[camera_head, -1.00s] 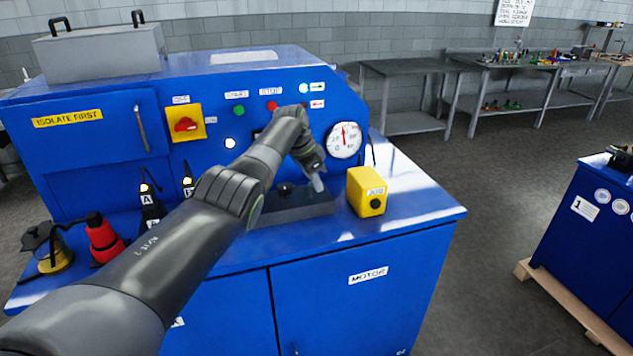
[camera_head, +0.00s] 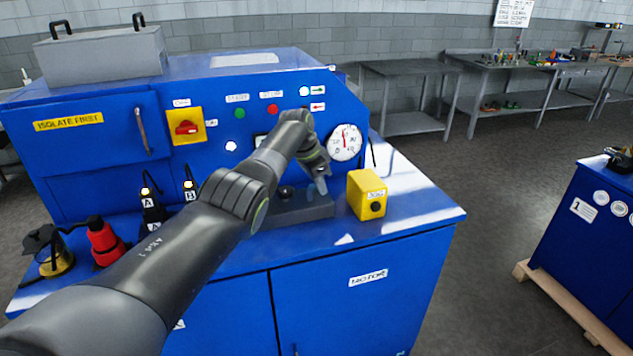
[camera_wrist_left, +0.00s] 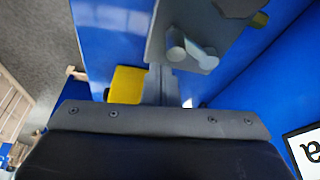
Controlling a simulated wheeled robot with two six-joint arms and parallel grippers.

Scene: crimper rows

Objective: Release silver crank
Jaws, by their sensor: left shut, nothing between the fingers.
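In the head view my left gripper (camera_head: 320,184) is over the right part of a dark grey block (camera_head: 305,210) on the blue bench. A black knob (camera_head: 286,192) stands on the block. In the left wrist view my left gripper's fingers (camera_wrist_left: 165,88) are together, with nothing seen between them. Just beyond them is a pale grey plate (camera_wrist_left: 205,38) with a short grey peg (camera_wrist_left: 188,48), which looks like part of the silver crank. The rest of the crank is hidden or too small to tell. My right gripper is in neither view.
A yellow box (camera_head: 367,195) stands close to the right of the block. A round gauge (camera_head: 345,142) and a yellow panel with a red switch (camera_head: 185,124) are on the panel behind. Red (camera_head: 104,242) and yellow-based (camera_head: 56,258) items stand at left. The bench's right end is clear.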

